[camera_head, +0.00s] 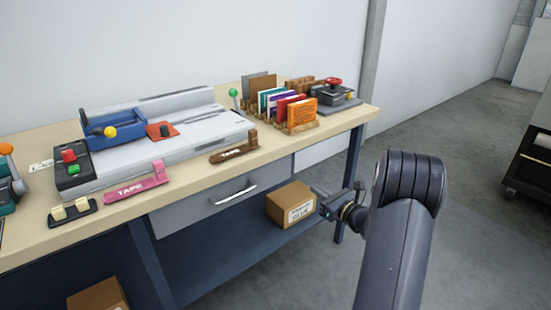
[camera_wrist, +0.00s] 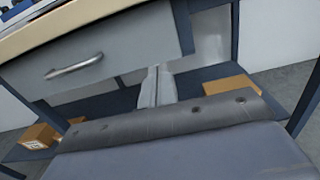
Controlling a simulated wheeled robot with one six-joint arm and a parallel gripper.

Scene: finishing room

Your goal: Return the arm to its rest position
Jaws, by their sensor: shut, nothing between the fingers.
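My gripper (camera_head: 324,204) is in front of the workbench (camera_head: 229,167), at its right end and below the tabletop edge. It is shut and holds nothing. In the camera_head view my dark arm rises from the bottom right and bends, with the gripper pointing left toward the bench. The gripper's fingers (camera_wrist: 155,86) show at the middle of the camera_wrist view, close together. The drawer (camera_wrist: 70,68) with its metal handle lies to the left of them in that view. The fingers appear apart from the bench, though the exact gap is hard to tell.
A cardboard box (camera_head: 291,205) sits on the lower shelf, just left of my gripper. Another box (camera_head: 98,296) is further left. A machine with a blue carriage (camera_head: 115,127), tape holders and upright coloured cards (camera_head: 302,112) stand on top. Open floor (camera_head: 460,150) lies right; a dark cart (camera_head: 530,165) stands beyond.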

